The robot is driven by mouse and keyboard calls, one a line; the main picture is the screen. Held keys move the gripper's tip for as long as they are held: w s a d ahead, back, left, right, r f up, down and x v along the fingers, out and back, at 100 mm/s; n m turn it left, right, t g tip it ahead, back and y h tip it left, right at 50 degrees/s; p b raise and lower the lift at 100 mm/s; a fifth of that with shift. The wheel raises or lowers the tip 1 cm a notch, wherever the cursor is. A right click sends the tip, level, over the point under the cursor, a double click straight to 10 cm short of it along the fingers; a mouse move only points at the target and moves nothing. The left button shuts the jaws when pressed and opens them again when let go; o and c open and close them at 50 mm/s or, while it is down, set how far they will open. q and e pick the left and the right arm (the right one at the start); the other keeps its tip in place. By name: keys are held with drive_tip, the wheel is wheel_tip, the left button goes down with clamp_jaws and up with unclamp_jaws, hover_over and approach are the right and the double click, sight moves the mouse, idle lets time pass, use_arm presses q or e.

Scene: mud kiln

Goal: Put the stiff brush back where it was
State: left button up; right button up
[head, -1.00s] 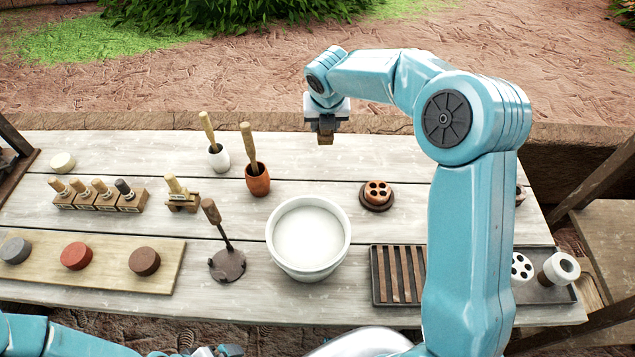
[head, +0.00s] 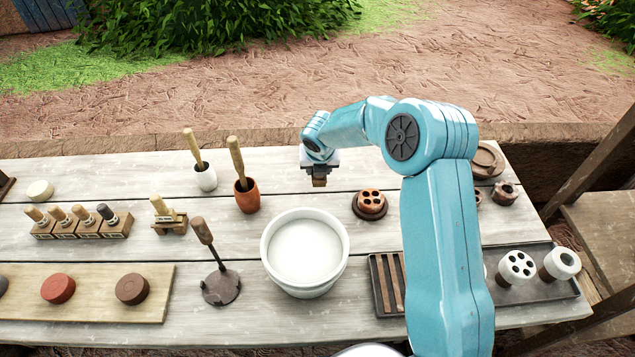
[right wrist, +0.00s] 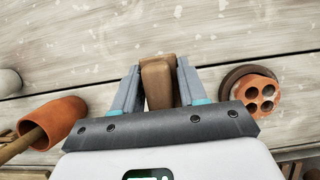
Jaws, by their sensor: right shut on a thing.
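My right gripper (head: 319,178) is shut on a brown wooden piece, which I take to be the stiff brush (right wrist: 158,85). In the right wrist view it sits between the two fingers; no bristles show. In the head view the gripper hangs above the far part of the table, between the terracotta cup (head: 247,197) and the dark round stand (head: 384,212) with a holed terracotta piece (head: 370,198). A wooden handle stands in the terracotta cup and another in the white cup (head: 206,178). My left gripper is out of view.
A white bucket (head: 348,245) of pale liquid stands in front of my right gripper. A dark tool (head: 222,287) stands upright left of it. Stamps in wooden blocks (head: 92,228), a board (head: 95,308) with discs and a slatted tray (head: 374,290) lie around. Bare planks lie under the gripper.

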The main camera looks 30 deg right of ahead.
sight(318, 191)
drive_tip(key=shift+a+f, duration=0.1)
drive_tip(key=shift+f, duration=2.7)
drive_tip(key=shift+f+b, duration=0.1)
drive_tip(key=shift+b, duration=0.2)
drive_tip(key=shift+f, duration=0.2)
drive_tip(key=o, duration=1.1)
drive_tip(key=shift+r, duration=0.1)
drive_tip(key=shift+r, duration=0.5)
drive_tip(key=v, duration=1.1)
drive_tip(key=shift+s, duration=0.2)
drive_tip(key=shift+a+r, duration=0.1)
